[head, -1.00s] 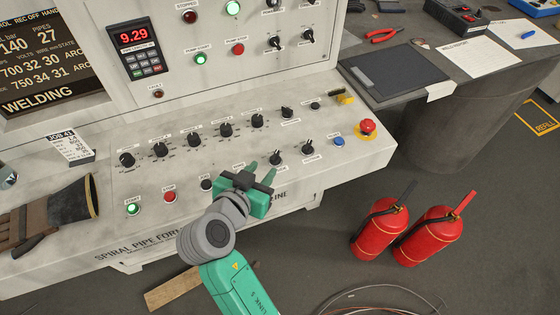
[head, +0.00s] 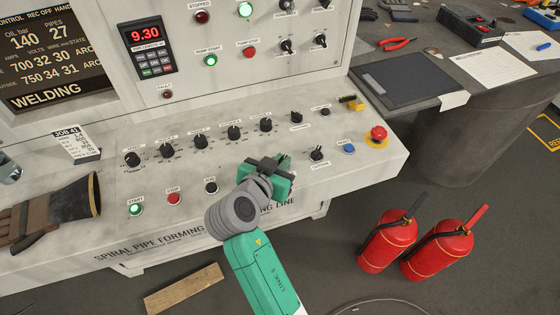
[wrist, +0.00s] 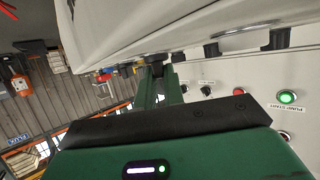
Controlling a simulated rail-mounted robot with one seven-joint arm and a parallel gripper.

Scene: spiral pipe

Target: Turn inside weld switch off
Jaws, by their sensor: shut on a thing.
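My green gripper (head: 284,163) is low over the lower row of the sloping console (head: 230,170), at a black switch knob between the jog button and another black knob (head: 317,153). In the wrist view, my two green fingers (wrist: 157,85) are close together on this dark knob (wrist: 155,62), only part of which shows. The gripper hides the knob and its label in the head view, so I cannot read its name or setting.
A row of black dials (head: 200,141) lies just behind my gripper. A blue button (head: 349,148) and a red emergency stop (head: 378,133) are to the right. A leather glove (head: 60,208) lies at the left. Red fire extinguishers (head: 388,245) stand on the floor.

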